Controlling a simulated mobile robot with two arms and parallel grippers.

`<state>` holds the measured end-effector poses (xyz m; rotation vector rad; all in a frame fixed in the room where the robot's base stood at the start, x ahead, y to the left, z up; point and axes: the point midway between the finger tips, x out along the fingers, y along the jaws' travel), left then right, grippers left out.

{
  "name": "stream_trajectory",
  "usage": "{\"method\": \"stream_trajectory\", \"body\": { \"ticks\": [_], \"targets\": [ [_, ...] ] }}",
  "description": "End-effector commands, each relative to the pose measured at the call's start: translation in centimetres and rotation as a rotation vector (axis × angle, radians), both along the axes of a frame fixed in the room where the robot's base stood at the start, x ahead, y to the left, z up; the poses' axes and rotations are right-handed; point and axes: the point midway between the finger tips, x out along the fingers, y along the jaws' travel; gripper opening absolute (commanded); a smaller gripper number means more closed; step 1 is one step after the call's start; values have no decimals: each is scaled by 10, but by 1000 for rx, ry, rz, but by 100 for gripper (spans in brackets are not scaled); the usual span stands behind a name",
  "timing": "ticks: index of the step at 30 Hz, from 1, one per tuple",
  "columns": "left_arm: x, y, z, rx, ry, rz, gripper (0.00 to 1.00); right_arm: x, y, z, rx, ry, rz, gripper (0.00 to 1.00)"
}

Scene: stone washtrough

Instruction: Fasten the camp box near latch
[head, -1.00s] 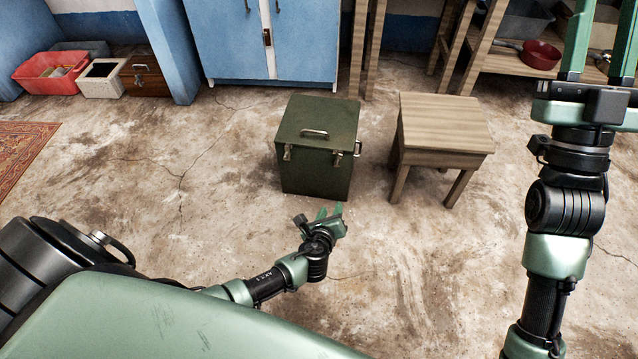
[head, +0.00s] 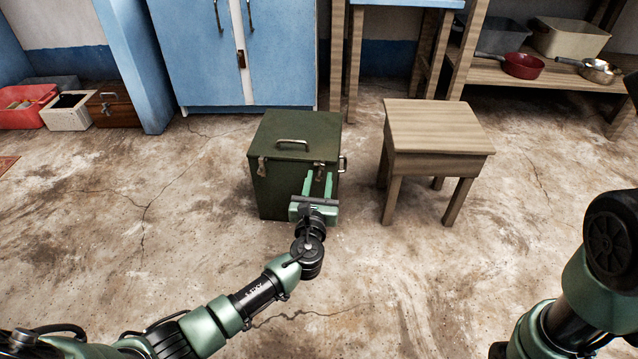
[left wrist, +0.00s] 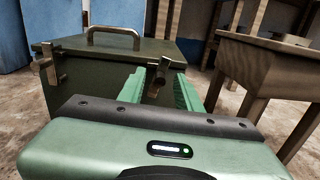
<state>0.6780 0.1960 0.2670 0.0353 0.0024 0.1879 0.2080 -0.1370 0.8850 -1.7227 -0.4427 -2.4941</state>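The camp box (head: 283,190) is a dark green metal box on the floor, its lid (head: 300,127) down, with a metal handle on top. Two latches show on its front: a left one (head: 262,167) and a right one (head: 320,169). The left wrist view also shows the left latch (left wrist: 46,66) and the right latch (left wrist: 158,74), which juts out towards the camera. My left gripper (head: 318,180) is open at the right latch, a finger on either side; I cannot tell whether they touch it. My right gripper is out of view.
A wooden stool (head: 437,134) stands close to the right of the box. A blue cabinet (head: 235,60) is behind, and a shelf (head: 490,74) with pans stands at the back right.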

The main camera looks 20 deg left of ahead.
Motion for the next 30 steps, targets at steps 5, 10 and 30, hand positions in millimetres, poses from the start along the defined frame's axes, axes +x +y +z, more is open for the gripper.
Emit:
{"method": "stream_trajectory", "body": {
  "ticks": [5, 10, 30],
  "targets": [
    [13, 3, -1, 0, 0, 1, 34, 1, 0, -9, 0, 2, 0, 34],
    [15, 3, 0, -1, 1, 1, 34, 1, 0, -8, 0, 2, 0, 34],
    [13, 3, 0, -135, -23, -9, 0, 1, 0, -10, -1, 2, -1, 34]
  ]
}}
